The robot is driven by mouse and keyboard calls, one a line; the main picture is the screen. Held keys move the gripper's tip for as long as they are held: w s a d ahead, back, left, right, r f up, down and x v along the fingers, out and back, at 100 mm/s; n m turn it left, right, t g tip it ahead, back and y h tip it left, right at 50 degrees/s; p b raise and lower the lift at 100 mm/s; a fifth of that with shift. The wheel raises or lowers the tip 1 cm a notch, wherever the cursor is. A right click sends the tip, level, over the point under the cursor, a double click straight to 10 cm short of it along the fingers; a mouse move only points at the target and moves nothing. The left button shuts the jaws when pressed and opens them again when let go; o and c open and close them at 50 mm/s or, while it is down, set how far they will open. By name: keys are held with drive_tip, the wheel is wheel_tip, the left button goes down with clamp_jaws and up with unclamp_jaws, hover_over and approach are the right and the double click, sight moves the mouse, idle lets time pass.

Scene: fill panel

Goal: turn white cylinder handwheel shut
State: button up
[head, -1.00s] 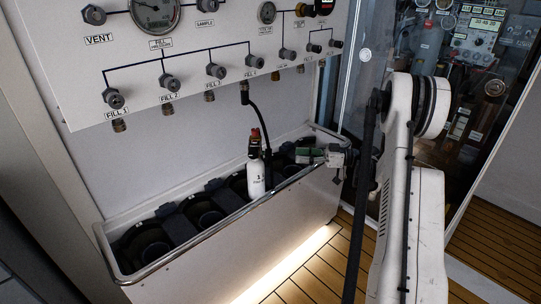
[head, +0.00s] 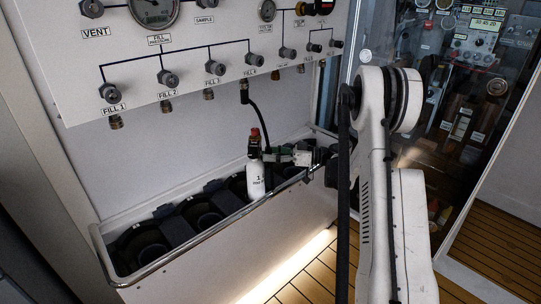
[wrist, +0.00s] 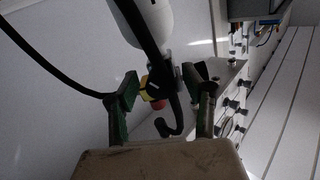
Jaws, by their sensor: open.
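The white cylinder (head: 256,182), marked 1, stands upright in the front trough. Its red top (head: 254,134) and black valve show above the white body. In the wrist view the white cylinder (wrist: 146,18) is at the top, with the red and yellow handwheel (wrist: 156,98) below its black valve. My gripper (head: 273,153) is just right of the cylinder's neck. In the wrist view my gripper (wrist: 166,99) is open, its green fingers either side of the handwheel in the picture. I cannot tell whether they touch it. A black hook-shaped part (wrist: 172,125) also shows between the fingers.
A black hose (head: 258,115) runs from the panel's fill 4 fitting (head: 254,60) down behind the cylinder. The trough's metal rail (head: 205,232) passes in front. Dark empty holders (head: 145,240) line the trough at left. A glass-fronted cabinet stands at right.

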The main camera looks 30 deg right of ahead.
drive_tip(key=shift+c, duration=0.4)
clamp_jaws()
drive_tip(key=shift+m, duration=0.3)
